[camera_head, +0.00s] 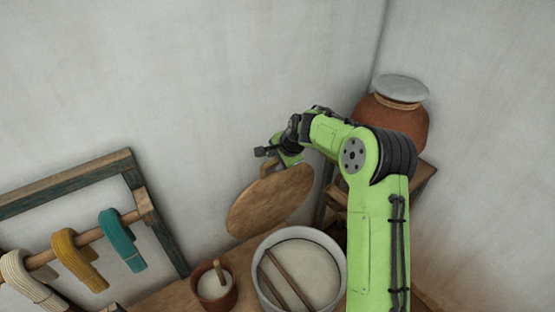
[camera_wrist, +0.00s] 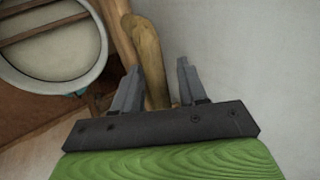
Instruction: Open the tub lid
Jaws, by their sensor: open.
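The tub (camera_head: 341,272) is a round pale vessel on the wooden surface, with its mouth open and pale contents and two dark sticks showing inside. Its round brown wooden lid (camera_head: 270,203) stands steeply tilted up behind the tub's mouth. A wooden handle (camera_head: 267,171) shows at the lid's upper edge. My gripper (camera_wrist: 158,66) is open, and the handle (camera_wrist: 148,48) shows between or just beyond its fingers; contact cannot be told. The tub's rim (camera_wrist: 87,82) is at upper left in the wrist view. In the head view my gripper (camera_head: 287,157) is at the lid's top, its fingertips unclear.
A small brown pot (camera_head: 215,292) with a wooden stick stands left of the tub. A frame (camera_head: 128,178) with hanging yarn hanks (camera_head: 121,240) is at left. A clay jar (camera_head: 402,121) with a grey cover stands at right behind my arm. Walls close off the back.

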